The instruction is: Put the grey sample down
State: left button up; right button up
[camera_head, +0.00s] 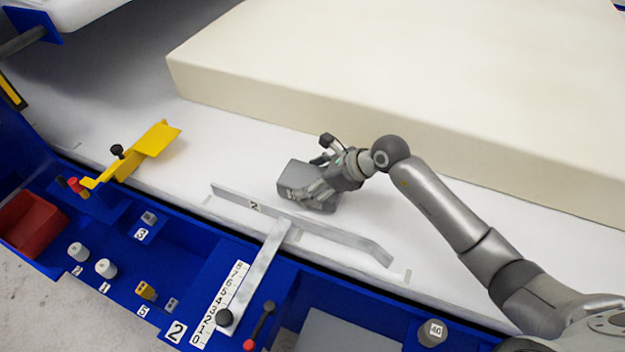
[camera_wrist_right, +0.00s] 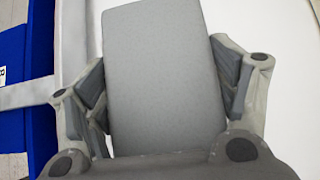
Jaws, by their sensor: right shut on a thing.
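The grey sample (camera_head: 291,178) is a grey block at the middle of the white table surface (camera_head: 240,155) in the head view. My right gripper (camera_head: 318,177) reaches it from the right and is shut on it. In the right wrist view the sample (camera_wrist_right: 165,75) fills the space between the two fingers of my right gripper (camera_wrist_right: 165,95). The sample is at or close above the white surface; I cannot tell whether it touches. My left gripper is not in view.
A metal bar (camera_head: 330,231) marked 2 lies just in front of the sample. A large cream foam block (camera_head: 300,118) stands behind. A yellow bracket (camera_head: 145,150) is at left. The blue front ledge (camera_head: 190,255) holds weights, a scale (camera_head: 217,305) and a red bin (camera_head: 32,224).

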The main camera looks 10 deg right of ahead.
jog(key=shift+f, duration=0.45)
jog(key=shift+f, duration=0.1)
jog(key=o, duration=0.9)
jog(key=b+v, duration=0.1)
jog(key=v, duration=1.1)
